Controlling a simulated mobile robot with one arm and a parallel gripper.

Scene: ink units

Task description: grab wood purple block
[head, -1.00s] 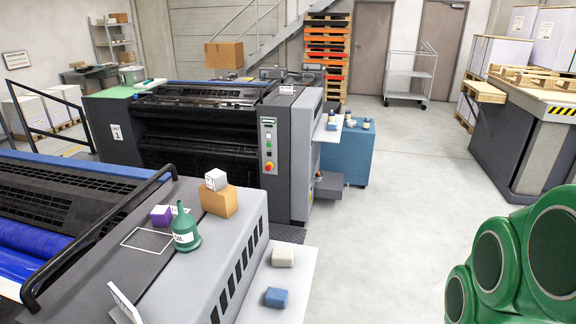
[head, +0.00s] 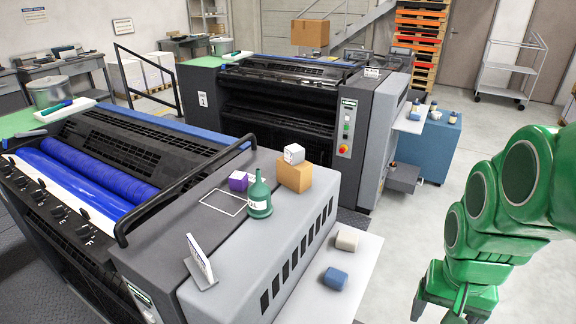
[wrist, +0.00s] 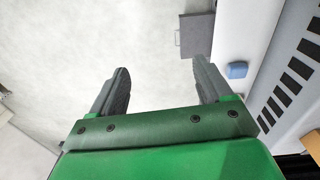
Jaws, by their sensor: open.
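The purple block (head: 238,181) sits on top of the near ink unit, at the back left of a green oil can (head: 259,197) that hides part of its right side. A white outlined rectangle (head: 222,202) is marked on the surface in front of it. My gripper (head: 456,309) hangs low at the right in the head view, well to the right of the unit and far from the block. In the wrist view my gripper (wrist: 160,80) is open and empty, with its fingers apart over pale floor. The purple block is not in the wrist view.
A cardboard box (head: 295,176) with a white cube (head: 294,154) on it stands right of the can. A white sign (head: 199,259) stands at the front. A side shelf (head: 352,272) holds a beige block (head: 347,240) and blue block (head: 335,278). A black rail (head: 150,190) runs left.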

